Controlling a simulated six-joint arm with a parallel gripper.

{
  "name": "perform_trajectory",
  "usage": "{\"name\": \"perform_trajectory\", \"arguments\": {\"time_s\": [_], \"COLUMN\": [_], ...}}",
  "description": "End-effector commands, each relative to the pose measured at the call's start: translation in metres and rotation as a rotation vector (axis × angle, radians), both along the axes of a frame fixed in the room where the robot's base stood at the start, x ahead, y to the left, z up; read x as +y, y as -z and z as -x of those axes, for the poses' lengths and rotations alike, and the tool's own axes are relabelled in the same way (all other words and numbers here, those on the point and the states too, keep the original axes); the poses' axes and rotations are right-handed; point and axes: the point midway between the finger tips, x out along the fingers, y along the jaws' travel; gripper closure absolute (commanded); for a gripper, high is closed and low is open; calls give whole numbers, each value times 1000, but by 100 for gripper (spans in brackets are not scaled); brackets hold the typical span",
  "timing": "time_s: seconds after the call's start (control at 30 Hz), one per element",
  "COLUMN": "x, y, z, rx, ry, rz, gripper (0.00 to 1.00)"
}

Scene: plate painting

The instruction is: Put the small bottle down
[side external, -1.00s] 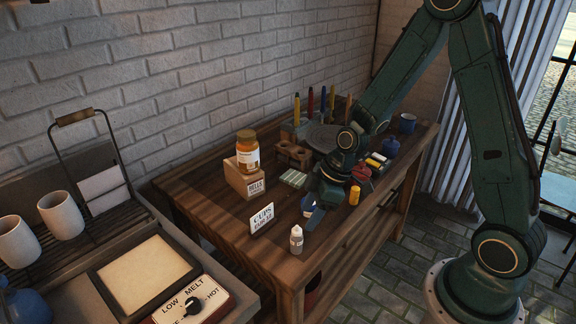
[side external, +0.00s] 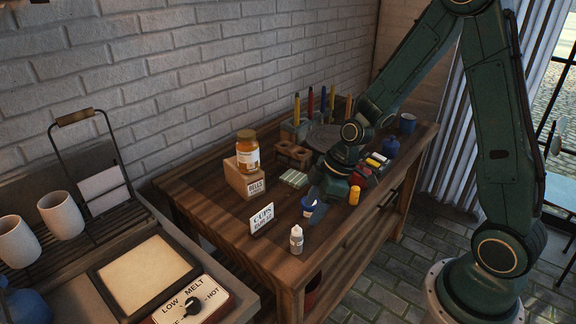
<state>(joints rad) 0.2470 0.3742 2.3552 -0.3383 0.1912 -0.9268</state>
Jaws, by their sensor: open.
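A small blue-and-white bottle (side external: 309,208) stands on the wooden table near its front edge. My gripper (side external: 317,194) is just behind and to the right of it, low over the table. The gripper is open, and its fingers look clear of the bottle, though they are small and dark here. A white dropper bottle (side external: 296,240) stands upright nearer the table's front corner, apart from my gripper.
A "CUPS" sign (side external: 262,218) stands left of the bottles. Colored paint pots (side external: 354,195) crowd my gripper's right side. The table front (side external: 270,262) has bare wood.

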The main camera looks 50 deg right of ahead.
Motion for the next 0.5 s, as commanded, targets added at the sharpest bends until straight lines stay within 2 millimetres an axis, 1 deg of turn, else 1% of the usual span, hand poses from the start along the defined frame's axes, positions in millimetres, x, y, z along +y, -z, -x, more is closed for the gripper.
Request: {"name": "perform_trajectory", "arguments": {"time_s": [0.13, 0.27, 0.5], "x": [1, 2, 5], "y": [-13, -33, -82], "z": [2, 8, 29], "rx": [-3, -5, -11], "ry": [19, 54, 164], "rz": [9, 22, 49], "gripper": [49, 49, 49]}}
